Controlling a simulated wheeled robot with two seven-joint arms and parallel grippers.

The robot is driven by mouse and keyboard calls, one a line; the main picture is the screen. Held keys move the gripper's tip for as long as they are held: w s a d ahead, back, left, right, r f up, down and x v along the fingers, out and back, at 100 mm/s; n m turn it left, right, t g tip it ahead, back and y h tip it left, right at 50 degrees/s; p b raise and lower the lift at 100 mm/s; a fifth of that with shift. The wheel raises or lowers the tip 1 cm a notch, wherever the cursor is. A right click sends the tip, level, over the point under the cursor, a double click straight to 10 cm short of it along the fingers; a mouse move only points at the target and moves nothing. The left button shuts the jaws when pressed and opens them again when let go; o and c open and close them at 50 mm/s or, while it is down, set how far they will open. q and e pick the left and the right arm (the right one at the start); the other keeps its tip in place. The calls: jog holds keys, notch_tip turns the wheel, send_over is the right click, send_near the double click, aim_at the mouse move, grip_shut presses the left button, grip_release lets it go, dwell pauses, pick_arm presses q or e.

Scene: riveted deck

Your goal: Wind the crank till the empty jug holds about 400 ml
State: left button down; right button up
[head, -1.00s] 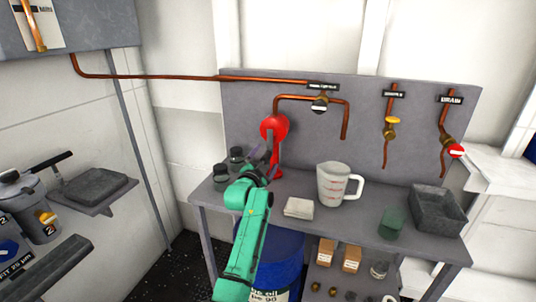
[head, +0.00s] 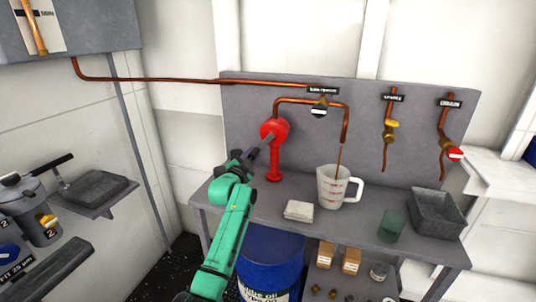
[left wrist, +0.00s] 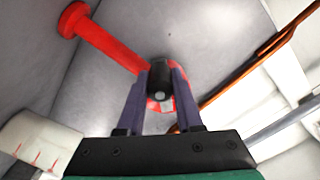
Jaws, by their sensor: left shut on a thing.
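The red hand pump (head: 275,162) stands on the bench, with its round head at the top. My left gripper (head: 265,143) is at the pump head. In the left wrist view its two fingers (left wrist: 160,90) are shut on the dark crank knob (left wrist: 160,96). The pump's red column (left wrist: 108,44) also shows there. The pale jug (head: 328,192) with red marks stands upright under the copper spout (head: 346,125). A thin brown stream (head: 339,155) runs from the spout into the jug. I cannot read its level. My right gripper is out of view.
A folded pale cloth (head: 299,210) lies left of the jug. A green cup (head: 391,226) and a grey tray (head: 437,214) stand to the right. Two other taps hang on the back panel. A blue drum (head: 270,264) is below the bench.

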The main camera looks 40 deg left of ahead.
pick_arm(q)
jog(key=r+p, duration=0.2)
jog(key=r, duration=0.1)
jog(key=r+p, duration=0.2)
jog(key=r, duration=0.1)
jog(key=a+r+p, duration=0.1)
jog(key=r+p, duration=0.1)
jog(key=r, duration=0.1)
jog(key=shift+s+p, duration=0.2)
jog(key=shift+p, duration=0.2)
jog(key=w+d+r+p, duration=0.15)
jog(key=w+d, duration=0.25)
jog(key=d, duration=0.6)
notch_tip(320, 180, down, 9)
jog(key=d+b, duration=0.1)
jog(key=b, duration=0.5)
jog(key=shift+d+r, duration=0.15)
